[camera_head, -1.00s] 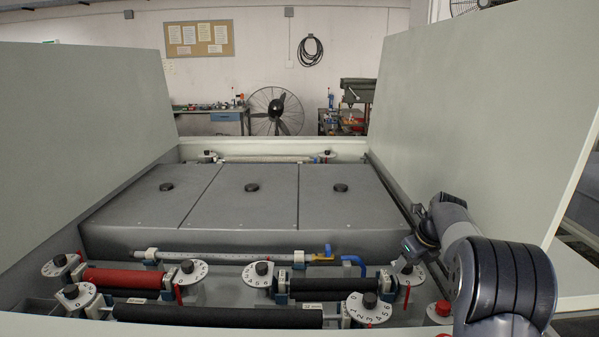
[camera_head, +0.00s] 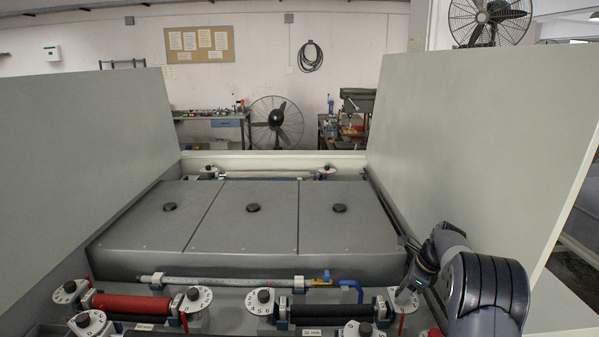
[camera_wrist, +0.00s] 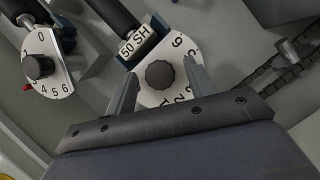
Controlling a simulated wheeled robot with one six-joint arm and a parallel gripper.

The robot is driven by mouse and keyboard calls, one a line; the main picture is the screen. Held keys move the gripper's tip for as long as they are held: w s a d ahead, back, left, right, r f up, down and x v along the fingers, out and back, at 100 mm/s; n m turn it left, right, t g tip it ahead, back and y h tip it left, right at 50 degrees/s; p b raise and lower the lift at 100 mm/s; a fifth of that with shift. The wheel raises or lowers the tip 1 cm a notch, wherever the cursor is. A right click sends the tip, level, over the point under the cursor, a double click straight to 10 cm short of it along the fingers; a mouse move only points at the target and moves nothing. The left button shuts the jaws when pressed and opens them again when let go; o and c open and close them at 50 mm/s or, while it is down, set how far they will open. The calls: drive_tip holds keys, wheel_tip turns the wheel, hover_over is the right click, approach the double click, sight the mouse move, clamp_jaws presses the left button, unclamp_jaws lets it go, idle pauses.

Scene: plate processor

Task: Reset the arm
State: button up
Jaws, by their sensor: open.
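My gripper (camera_head: 408,296) is at the right side of the machine in the head view, beside the right end of the short black roller (camera_head: 330,304). In the wrist view my gripper (camera_wrist: 157,82) is open. Its two fingers stand on either side of a black knob (camera_wrist: 160,74) on a white numbered dial (camera_wrist: 183,47). I cannot tell whether the fingers touch the knob. A second dial (camera_wrist: 62,75) with its own knob lies to the left in the wrist view, apart from the fingers.
A red roller (camera_head: 133,303) with dials is at the left. A pipe with a yellow-and-blue valve (camera_head: 327,277) runs behind the rollers. Three grey covers (camera_head: 250,230) fill the middle. Tall raised panels (camera_head: 480,150) stand on both sides. A chain (camera_wrist: 285,65) shows in the wrist view.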

drive_tip(key=shift+n, duration=0.3)
